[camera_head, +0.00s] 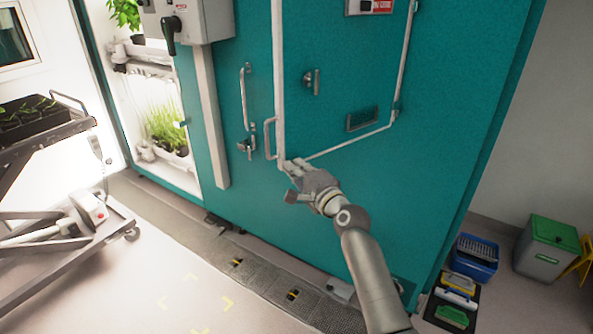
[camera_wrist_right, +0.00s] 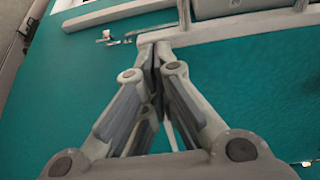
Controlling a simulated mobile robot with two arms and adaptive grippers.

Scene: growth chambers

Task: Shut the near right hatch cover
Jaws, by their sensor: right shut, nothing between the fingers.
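The near right hatch cover (camera_head: 345,60) appears as a teal panel edged by white strips on the teal chamber wall. It has a small metal handle (camera_head: 312,82) and a dark recessed plate (camera_head: 361,119). It looks about level with the wall; I cannot tell whether a small gap is left. My right gripper (camera_head: 291,175) is at the lower left corner of the white edging and hides that corner. In the right wrist view its fingers (camera_wrist_right: 157,55) are together and empty, close to the white edging (camera_wrist_right: 225,27); contact is unclear. My left gripper is out of view.
A long handle (camera_head: 244,97) and a latch (camera_head: 247,146) are left of the cover. An open plant bay (camera_head: 160,115) lies further left, with a cart (camera_head: 62,225) before it. A blue bin (camera_head: 474,262) and a green-lidded bin (camera_head: 548,248) stand at right. The middle floor is clear.

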